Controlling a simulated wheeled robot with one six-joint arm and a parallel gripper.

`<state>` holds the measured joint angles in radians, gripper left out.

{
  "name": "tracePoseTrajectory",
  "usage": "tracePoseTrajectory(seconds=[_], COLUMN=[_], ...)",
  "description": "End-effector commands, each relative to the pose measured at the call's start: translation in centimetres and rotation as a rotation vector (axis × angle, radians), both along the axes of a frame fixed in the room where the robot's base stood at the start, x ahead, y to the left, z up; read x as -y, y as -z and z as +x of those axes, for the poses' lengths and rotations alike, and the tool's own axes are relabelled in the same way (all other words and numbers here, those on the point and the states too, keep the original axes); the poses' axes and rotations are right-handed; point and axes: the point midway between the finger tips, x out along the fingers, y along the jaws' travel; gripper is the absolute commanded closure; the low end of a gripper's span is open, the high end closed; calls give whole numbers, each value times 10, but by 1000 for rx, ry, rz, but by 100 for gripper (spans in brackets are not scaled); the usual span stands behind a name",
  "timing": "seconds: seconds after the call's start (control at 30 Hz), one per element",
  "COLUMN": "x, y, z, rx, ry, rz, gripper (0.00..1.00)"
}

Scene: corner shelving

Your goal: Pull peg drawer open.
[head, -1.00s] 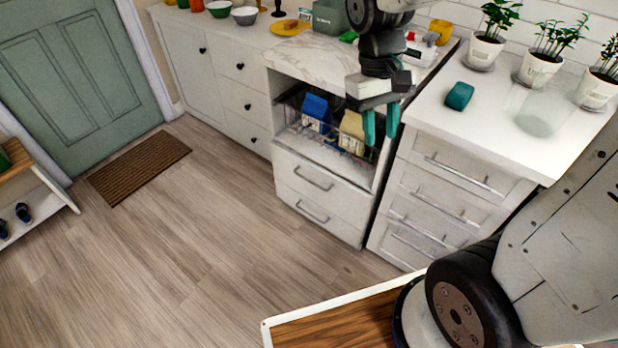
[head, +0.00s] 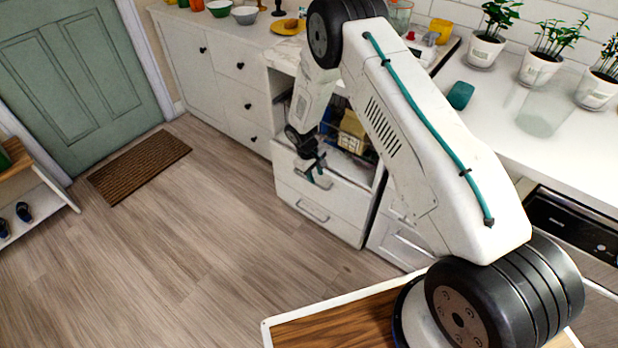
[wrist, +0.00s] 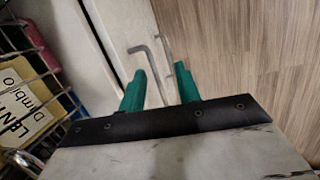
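No drawer shows pegs or a label, so I cannot tell which is the peg drawer. My gripper (head: 318,178) is at the upper drawer (head: 345,200) of the white unit below the open wire-rack compartment. In the wrist view my gripper (wrist: 162,88) is open, its two teal fingers apart. The upper drawer's bar handle (wrist: 150,66) runs into the gap between them; I cannot tell whether they touch it. The lower drawer (head: 300,203) has its own bar handle (head: 312,211), also in the wrist view (wrist: 163,47). Both drawers look closed.
A wire rack (wrist: 38,60) holding a yellow carton (wrist: 22,105) is close on the left in the wrist view. A cabinet (head: 225,85) with black knobs stands left. Wooden floor (head: 200,240) in front of the drawers is clear.

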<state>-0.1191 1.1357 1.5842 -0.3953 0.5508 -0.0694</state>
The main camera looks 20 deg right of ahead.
Motion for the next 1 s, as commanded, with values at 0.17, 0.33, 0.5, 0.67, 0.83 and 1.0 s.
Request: tracePoseTrajectory(seconds=[0.17, 0.33, 0.5, 0.67, 0.83, 1.0], x=[-12, -12, -8, -4, -3, -2], y=[22, 36, 64, 84, 94, 94], z=[52, 60, 63, 66, 67, 67], rx=[143, 165, 165, 166, 166, 166], ry=[-92, -106, -106, -105, -105, -105], rz=[43, 52, 52, 52, 52, 52], gripper=[67, 67, 67, 67, 67, 67])
